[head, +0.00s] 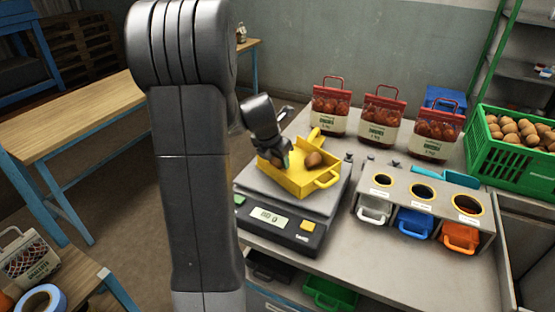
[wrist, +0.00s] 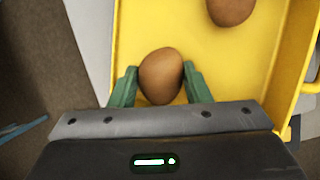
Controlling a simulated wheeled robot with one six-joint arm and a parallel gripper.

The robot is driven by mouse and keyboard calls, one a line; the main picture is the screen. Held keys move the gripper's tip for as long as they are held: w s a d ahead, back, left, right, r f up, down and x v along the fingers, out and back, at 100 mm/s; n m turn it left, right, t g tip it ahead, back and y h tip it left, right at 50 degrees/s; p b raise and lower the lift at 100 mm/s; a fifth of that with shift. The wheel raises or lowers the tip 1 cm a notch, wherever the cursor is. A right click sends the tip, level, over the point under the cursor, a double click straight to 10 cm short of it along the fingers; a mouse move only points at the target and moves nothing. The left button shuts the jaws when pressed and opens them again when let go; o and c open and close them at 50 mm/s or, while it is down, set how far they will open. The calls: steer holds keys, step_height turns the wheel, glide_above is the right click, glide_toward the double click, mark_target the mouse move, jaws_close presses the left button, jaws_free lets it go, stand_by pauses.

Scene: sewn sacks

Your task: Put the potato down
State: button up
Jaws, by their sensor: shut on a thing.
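My gripper (wrist: 160,88) is shut on a brown potato (wrist: 160,74), with a green finger on each side of it. The potato is over the left part of a yellow scoop tray (head: 298,181); I cannot tell whether it touches the tray floor. A second potato (head: 314,159) lies in the tray and also shows at the top of the wrist view (wrist: 231,10). The tray sits on a grey weighing scale (head: 256,188) with a small lit display. In the head view, my gripper (head: 283,160) hides most of the held potato.
A green crate (head: 520,160) of potatoes stands at the right. Several red-topped sacks (head: 381,119) stand at the back. A grey stand (head: 420,190) with labelled holes and white, blue and orange scoops is right of the scale. The front right tabletop is clear.

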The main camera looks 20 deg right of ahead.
steer(key=shift+f, duration=0.2)
steer(key=o, duration=1)
steer(key=shift+a+r, duration=0.1)
steer(key=shift+r, duration=0.3)
steer(key=v, duration=1.1)
steer(key=shift+s, duration=0.2)
steer(key=shift+a+r, duration=0.1)
